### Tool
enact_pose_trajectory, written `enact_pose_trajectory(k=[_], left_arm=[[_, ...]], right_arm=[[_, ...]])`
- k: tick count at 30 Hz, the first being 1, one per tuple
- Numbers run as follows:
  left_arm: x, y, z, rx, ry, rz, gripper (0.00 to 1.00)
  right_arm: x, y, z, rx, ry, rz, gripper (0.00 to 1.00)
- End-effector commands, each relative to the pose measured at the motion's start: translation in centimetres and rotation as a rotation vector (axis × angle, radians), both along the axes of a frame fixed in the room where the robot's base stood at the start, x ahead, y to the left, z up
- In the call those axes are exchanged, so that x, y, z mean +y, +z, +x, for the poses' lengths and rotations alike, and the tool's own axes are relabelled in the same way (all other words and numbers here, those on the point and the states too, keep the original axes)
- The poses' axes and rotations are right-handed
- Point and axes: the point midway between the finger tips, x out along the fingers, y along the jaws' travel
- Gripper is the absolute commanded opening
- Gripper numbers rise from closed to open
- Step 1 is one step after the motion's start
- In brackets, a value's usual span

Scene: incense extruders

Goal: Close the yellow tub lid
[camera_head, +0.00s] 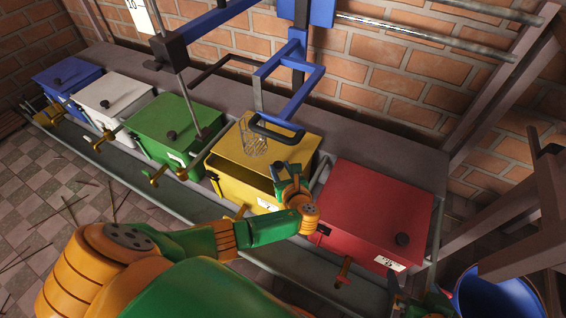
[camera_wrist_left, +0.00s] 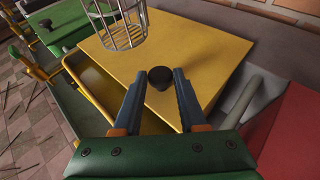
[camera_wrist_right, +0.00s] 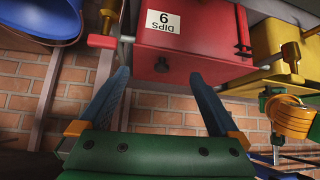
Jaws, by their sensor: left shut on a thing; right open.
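The yellow tub (camera_head: 226,173) stands between the green and red tubs. Its flat yellow lid (camera_head: 235,143) leaves a dark gap along the front edge, and the tub's inside shows there. In the left wrist view the lid (camera_wrist_left: 205,50) covers part of the tub, with the opening (camera_wrist_left: 98,88) on the left. My left gripper (camera_head: 287,180) is at the lid's front right part. In its wrist view my left gripper (camera_wrist_left: 160,82) is closed around the lid's black knob (camera_wrist_left: 160,76). My right gripper (camera_wrist_right: 160,75) is open and empty, away from the yellow tub.
A wire basket (camera_head: 253,142) hangs over the yellow lid from a blue frame (camera_head: 285,85). The red tub (camera_head: 375,215) is close on the right, the green tub (camera_head: 170,130) on the left. White (camera_head: 112,92) and blue (camera_head: 66,75) tubs stand further left. A blue bucket (camera_head: 500,295) is at lower right.

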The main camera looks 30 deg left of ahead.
Motion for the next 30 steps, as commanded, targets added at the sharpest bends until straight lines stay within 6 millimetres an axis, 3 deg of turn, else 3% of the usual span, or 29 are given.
enact_pose_trajectory(k=[9,21,22,25,30], left_arm=[[-0.1,0.1,-1.1,0.002,-0.001,-0.002,0.00],[-0.1,0.0,-1.2,0.001,-0.002,-0.003,0.00],[-0.1,0.0,-1.2,0.001,-0.002,-0.003,0.43],[-0.1,0.0,-1.2,0.001,-0.002,-0.002,0.70],[-0.1,0.0,-1.2,0.001,-0.002,-0.002,0.71]], right_arm=[[-1.6,-3.3,-6.1,0.338,-0.021,-0.057,0.98],[-1.8,-3.7,-7.1,0.385,-0.023,-0.064,0.98],[-1.8,-3.7,-7.1,0.384,-0.023,-0.064,0.98],[-1.8,-3.7,-7.0,0.384,-0.023,-0.064,0.98],[-1.8,-3.7,-7.0,0.384,-0.023,-0.064,0.98]])
